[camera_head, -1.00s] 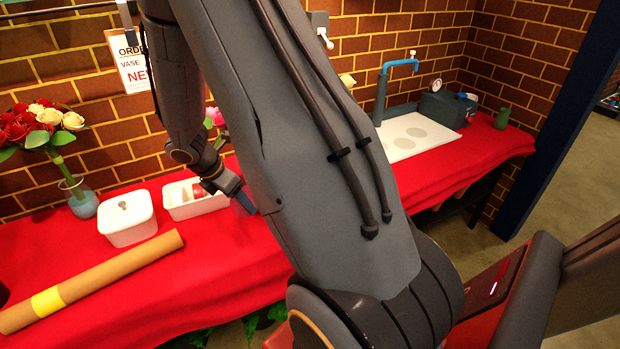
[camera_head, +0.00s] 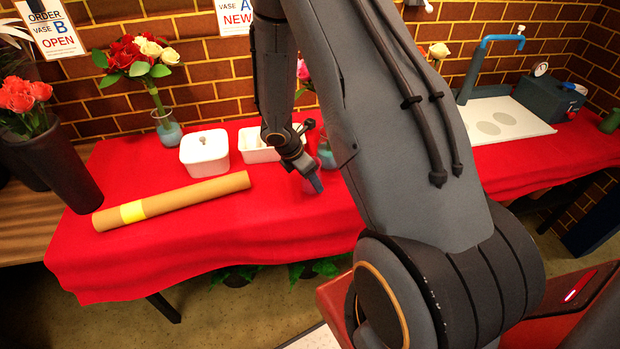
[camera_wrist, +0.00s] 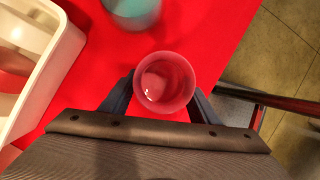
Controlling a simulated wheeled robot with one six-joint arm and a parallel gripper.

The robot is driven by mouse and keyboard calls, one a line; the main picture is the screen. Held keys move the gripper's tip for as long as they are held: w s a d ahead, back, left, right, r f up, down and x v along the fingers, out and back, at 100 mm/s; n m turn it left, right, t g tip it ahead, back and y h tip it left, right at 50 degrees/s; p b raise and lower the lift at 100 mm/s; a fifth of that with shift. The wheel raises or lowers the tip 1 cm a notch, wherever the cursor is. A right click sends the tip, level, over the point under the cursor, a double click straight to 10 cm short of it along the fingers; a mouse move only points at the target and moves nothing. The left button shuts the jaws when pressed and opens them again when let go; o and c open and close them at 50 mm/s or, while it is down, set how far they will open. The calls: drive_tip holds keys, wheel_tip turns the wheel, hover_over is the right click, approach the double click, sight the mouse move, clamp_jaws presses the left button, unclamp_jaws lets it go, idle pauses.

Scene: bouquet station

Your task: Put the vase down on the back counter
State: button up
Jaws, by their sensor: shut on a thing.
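A small clear glass vase (camera_wrist: 165,82), tinted red by what lies behind it, is between the two dark fingers of my gripper (camera_wrist: 160,98) in the wrist view. My gripper is shut on it and I look down into its round mouth. In the head view my gripper (camera_head: 316,184) is over the red-clothed counter (camera_head: 265,208) along the brick wall; the vase is hardly visible there. I cannot tell whether the vase touches the cloth. Another glass vase (camera_head: 327,153) with pink flowers stands close behind my gripper, partly hidden by my arm; its teal bottom (camera_wrist: 133,10) shows in the wrist view.
A white open bin (camera_head: 257,152) and a lidded white box (camera_head: 205,153) stand left of my gripper. A brown roll (camera_head: 180,200) lies farther left. A rose vase (camera_head: 168,128) stands at the wall. The sink board (camera_head: 505,120) is at the right. Bare cloth lies in front of the bin.

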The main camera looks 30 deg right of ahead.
drive_tip(key=shift+f, duration=0.3)
drive_tip(key=o, duration=1.5)
drive_tip(key=shift+r, duration=0.1)
drive_tip(key=shift+r, duration=0.2)
drive_tip(key=b+v, duration=0.2)
drive_tip(key=v, duration=0.8)
drive_tip(key=s+a+r+m+y, duration=0.1)
drive_tip(key=s+a+r+m, duration=0.2)
drive_tip(key=s+m, duration=0.2)
drive_tip(key=s+a+r+m+y, duration=0.2)
drive_tip(key=s+a+r+m, duration=0.2)
drive_tip(key=m, duration=0.3)
drive_tip(key=s+a+r+m+t+y, duration=0.1)
drive_tip(key=s+a+r+m, duration=0.2)
drive_tip(key=s+m, duration=0.3)
drive_tip(key=shift+a+r+m+y, duration=0.35)
drive_tip(key=shift+r+m, duration=0.25)
drive_tip(key=shift+r, duration=0.15)
